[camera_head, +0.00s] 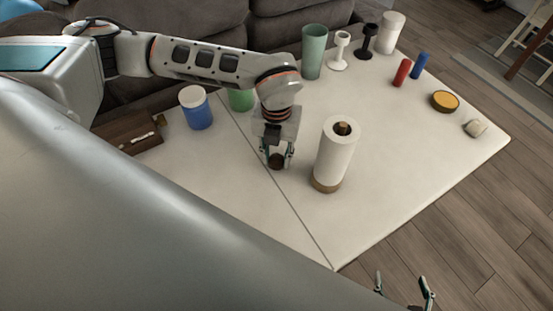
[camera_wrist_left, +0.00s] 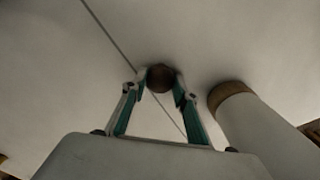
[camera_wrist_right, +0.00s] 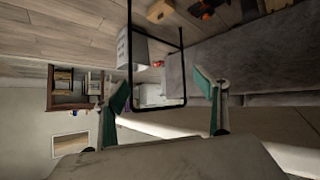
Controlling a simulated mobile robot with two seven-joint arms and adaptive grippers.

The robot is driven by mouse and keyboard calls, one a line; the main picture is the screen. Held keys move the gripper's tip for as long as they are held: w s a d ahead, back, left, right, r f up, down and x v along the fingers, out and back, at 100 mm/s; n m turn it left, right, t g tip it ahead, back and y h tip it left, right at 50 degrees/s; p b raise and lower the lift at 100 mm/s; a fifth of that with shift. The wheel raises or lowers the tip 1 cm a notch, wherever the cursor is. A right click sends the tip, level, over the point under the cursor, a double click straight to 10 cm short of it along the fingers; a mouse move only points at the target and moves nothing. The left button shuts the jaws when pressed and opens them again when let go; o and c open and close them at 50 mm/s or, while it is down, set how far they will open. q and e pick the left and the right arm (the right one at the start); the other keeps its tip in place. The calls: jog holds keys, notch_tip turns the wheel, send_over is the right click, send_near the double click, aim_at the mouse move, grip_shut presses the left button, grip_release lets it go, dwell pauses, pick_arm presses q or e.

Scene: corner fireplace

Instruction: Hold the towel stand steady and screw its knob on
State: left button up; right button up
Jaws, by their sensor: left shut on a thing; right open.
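The towel stand (camera_head: 325,184) has a round wooden base and carries a white paper roll (camera_head: 336,155); it stands upright on the white table. A dark post end shows in the top of the roll. My left gripper (camera_head: 279,160) is shut on the dark brown round knob (camera_head: 276,161), to the left of the stand and apart from it. The left wrist view shows the knob (camera_wrist_left: 161,78) between the fingertips, with the stand's base (camera_wrist_left: 230,94) to the right. My right gripper (camera_head: 405,288) is open and empty, below the table's front edge in the head view.
A blue jar (camera_head: 196,108) and a brown box (camera_head: 133,134) are at the left. A green cup (camera_head: 314,52), candle holders (camera_head: 340,50) and a white cylinder (camera_head: 390,33) stand at the back. Red (camera_head: 402,72) and blue (camera_head: 420,65) cylinders are far right.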

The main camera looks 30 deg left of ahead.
pick_arm(q)
jog(key=shift+r, duration=0.1)
notch_tip(320, 180, up, 20)
jog(key=p, duration=0.1)
dwell(0.4)
dwell(0.4)
jog(key=m, duration=3.5)
send_over(276, 157)
jog(key=w+a, duration=0.2)
notch_tip(276, 157, down, 5)
jog(key=m, duration=0.4)
jog(key=shift+w+a+f, duration=0.15)
jog(key=shift+f, duration=0.25)
